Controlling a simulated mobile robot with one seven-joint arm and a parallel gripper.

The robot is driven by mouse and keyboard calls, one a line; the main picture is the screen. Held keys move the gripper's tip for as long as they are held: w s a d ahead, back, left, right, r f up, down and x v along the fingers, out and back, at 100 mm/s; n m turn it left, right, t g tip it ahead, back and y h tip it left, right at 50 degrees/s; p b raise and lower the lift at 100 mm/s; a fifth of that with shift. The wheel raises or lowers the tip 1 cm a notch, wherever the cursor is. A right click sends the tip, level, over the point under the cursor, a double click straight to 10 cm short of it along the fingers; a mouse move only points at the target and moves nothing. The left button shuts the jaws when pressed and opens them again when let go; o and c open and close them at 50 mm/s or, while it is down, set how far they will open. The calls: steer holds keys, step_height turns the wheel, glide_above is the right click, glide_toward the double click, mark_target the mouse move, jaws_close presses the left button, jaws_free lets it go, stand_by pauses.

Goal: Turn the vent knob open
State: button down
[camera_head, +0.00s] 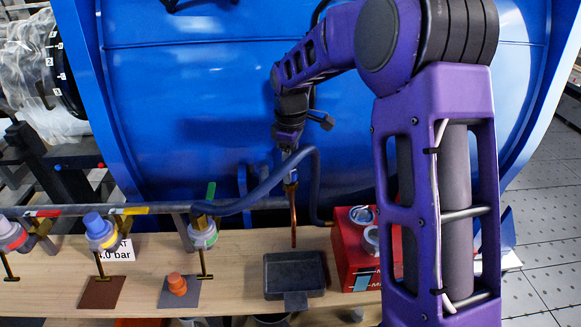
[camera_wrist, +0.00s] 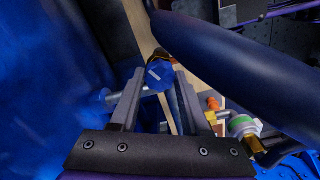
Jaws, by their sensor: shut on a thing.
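The vent knob (camera_wrist: 159,74) is blue with a short white mark that lies at a slant in the wrist view. My gripper (camera_head: 290,160) reaches down in front of the big blue housing, and its two grey fingers are shut on the knob, one on each side. In the head view the knob is mostly hidden by the fingers. Below it are a brass fitting (camera_head: 291,186) and a thin copper pipe (camera_head: 293,225) that points down behind a dark tray (camera_head: 295,272).
A thick blue hose (camera_head: 265,188) loops close around my gripper; it fills the upper right of the wrist view. Valves with green (camera_head: 211,191), yellow (camera_head: 130,211) and red (camera_head: 42,213) handles stand left. A red box (camera_head: 355,245) stands right on the wooden bench.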

stand_by(0.4)
steer(key=shift+c, duration=1.9)
jaws_free()
step_height(320, 180, up, 18)
steer(key=shift+f, duration=0.25)
